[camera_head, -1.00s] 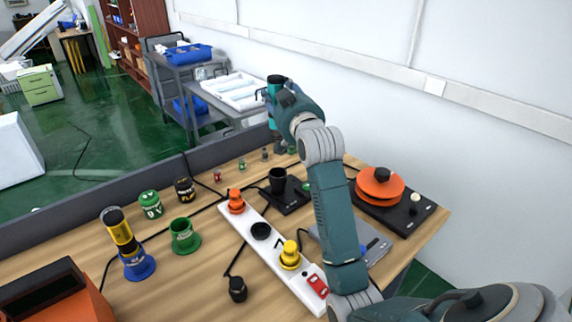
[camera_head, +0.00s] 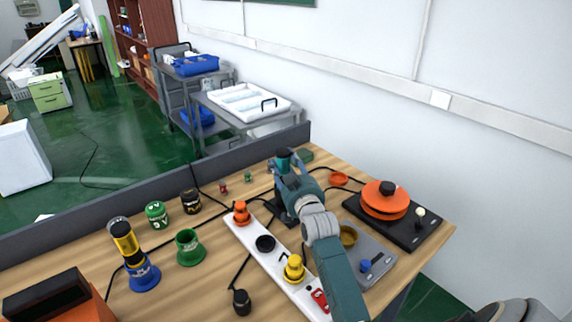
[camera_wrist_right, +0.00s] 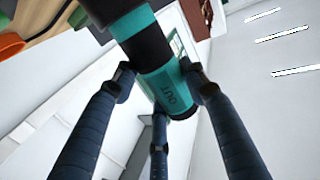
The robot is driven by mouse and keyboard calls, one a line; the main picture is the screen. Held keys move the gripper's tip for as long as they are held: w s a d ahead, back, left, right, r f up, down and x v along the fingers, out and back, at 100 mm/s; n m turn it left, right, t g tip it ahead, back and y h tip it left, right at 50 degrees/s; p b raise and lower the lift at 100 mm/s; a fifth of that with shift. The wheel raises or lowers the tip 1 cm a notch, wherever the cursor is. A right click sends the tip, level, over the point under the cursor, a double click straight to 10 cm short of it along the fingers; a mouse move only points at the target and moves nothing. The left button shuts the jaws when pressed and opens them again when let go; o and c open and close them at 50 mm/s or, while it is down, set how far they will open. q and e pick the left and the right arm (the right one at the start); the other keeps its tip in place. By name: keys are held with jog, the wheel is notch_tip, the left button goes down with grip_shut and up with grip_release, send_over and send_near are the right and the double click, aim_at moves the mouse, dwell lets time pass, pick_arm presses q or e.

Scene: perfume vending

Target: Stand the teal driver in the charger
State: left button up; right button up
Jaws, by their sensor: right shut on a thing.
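The charger (camera_head: 281,207) is a black base on the table, mostly hidden behind my right gripper. The gripper is over or just beside it; I cannot tell whether the driver touches its cup. My left gripper is not in view.
A white power strip (camera_head: 258,262) with orange and yellow plugs lies left of my right arm. A grey scale (camera_head: 372,262) and a black device with an orange disc (camera_head: 384,203) are at the right. A yellow-black driver (camera_head: 124,240) stands in a blue holder (camera_head: 143,276).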

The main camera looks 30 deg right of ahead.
dwell(0.3)
jog(key=shift+f, duration=0.15)
jog(key=o, duration=1.1)
jog(key=shift+f, duration=0.25)
jog(key=o, duration=0.4)
jog(key=shift+r, duration=0.1)
jog(key=shift+o, duration=0.2)
jog(key=shift+r, duration=0.15)
jog(key=shift+s+a, duration=0.1)
jog(key=shift+s, duration=0.1)
jog(key=b+v, duration=0.1)
jog(key=v, duration=0.6)
jog(key=shift+r, duration=0.15)
